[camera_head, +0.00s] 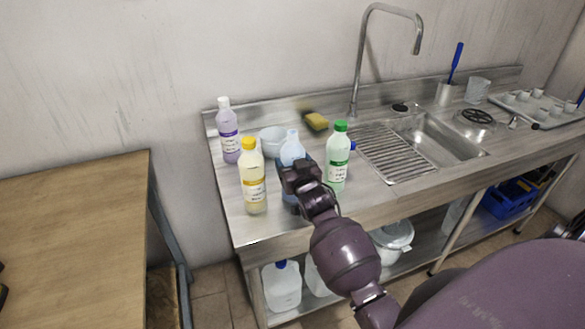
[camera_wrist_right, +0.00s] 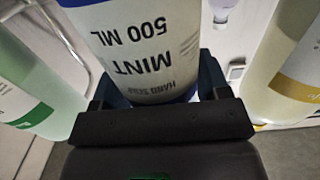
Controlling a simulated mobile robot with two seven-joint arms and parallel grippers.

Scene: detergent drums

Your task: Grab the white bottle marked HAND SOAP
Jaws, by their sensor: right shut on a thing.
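In the right wrist view the bottle (camera_wrist_right: 145,45) shows a white label reading MINT, 500 ML and HAND SOAP, with blue edges. My right gripper (camera_head: 298,174) is at its near side and hides its lower front. In the right wrist view the jaws (camera_wrist_right: 155,98) are shut around the bottle's two sides. I cannot tell whether its base touches the counter. My left gripper is not in view.
A yellow-capped bottle (camera_head: 253,185) stands close on the left, a green-capped bottle (camera_head: 338,165) close on the right. A purple bottle (camera_head: 228,135) and a pale bowl (camera_head: 272,140) are behind. The sink (camera_head: 435,138) lies to the right, a wooden table (camera_head: 75,235) to the left.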

